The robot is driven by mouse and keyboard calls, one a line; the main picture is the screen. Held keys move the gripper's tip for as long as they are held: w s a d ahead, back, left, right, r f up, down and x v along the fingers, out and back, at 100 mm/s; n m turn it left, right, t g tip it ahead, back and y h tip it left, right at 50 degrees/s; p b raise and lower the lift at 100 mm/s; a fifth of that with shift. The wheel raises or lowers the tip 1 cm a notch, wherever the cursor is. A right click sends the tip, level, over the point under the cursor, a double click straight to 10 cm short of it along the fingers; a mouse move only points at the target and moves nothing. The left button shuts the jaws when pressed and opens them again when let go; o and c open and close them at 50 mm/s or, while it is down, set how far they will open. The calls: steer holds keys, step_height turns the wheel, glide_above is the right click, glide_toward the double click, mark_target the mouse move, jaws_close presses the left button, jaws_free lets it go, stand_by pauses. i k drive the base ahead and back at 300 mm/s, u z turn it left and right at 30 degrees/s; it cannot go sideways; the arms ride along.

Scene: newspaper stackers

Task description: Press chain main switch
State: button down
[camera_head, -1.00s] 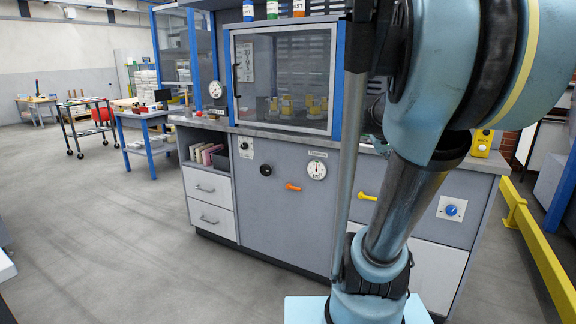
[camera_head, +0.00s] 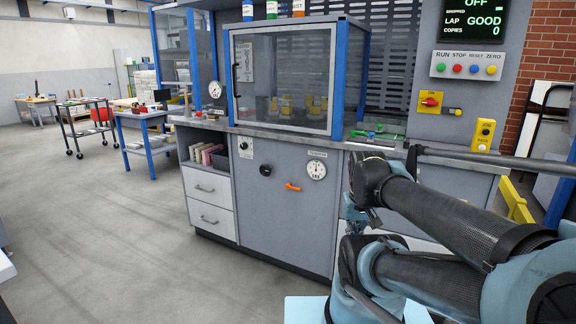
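A red rotary switch (camera_head: 431,102) on a yellow plate is mounted on the grey panel at the right. It looks like a main switch, but I cannot read a label that names it. The display (camera_head: 473,20) above reads OFF, LAP GOOD and COPIES 0. My arm's links fill the lower right, in front of the cabinet and below the switch. My gripper does not show.
A grey cabinet (camera_head: 262,215) with a black knob (camera_head: 265,170), an orange lever (camera_head: 292,187) and a dial (camera_head: 316,170) stands in the middle. A glazed enclosure (camera_head: 282,80) sits on its worktop. A yellow box (camera_head: 483,136) stands right.

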mark_target(430, 102)
steer(key=z, duration=1.2)
steer(key=k, duration=0.95)
steer(key=u, duration=0.3)
steer(key=i, duration=1)
steer(key=z, duration=0.05)
